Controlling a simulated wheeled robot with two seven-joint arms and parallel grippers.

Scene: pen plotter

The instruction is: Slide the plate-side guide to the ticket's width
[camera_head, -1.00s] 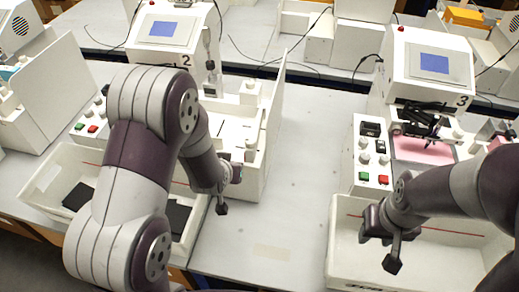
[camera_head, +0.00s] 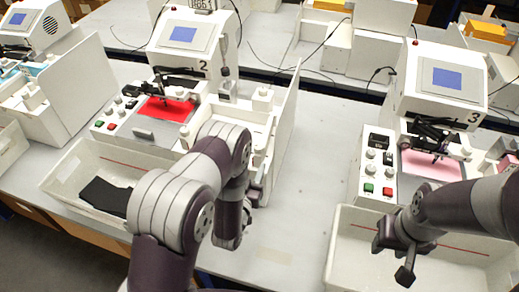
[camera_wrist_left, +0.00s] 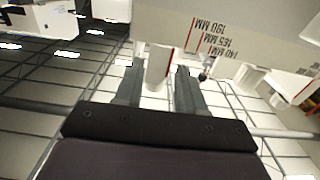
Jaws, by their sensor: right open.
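My left arm reaches down at station 2, and its gripper is hidden behind the arm in the head view. In the left wrist view the left gripper's (camera_wrist_left: 157,85) two grey fingers stand apart. A white post (camera_wrist_left: 158,62) shows between them; I cannot tell whether they touch it. Beside it is a white face with a scale (camera_wrist_left: 215,38) reading 140, 165 and 190 MM with red lines. I cannot tell which part is the guide, or pick out the ticket. My right gripper (camera_head: 403,262) is open and empty over the right white tray (camera_head: 345,240).
Station 2 has a red plate (camera_head: 168,108) under a dark mechanism and a tall white panel (camera_head: 285,125) at its right. The left tray (camera_head: 65,170) holds black sheets (camera_head: 105,196). Station 3 has a pink plate (camera_head: 432,166). The table strip (camera_head: 310,170) between stations is clear.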

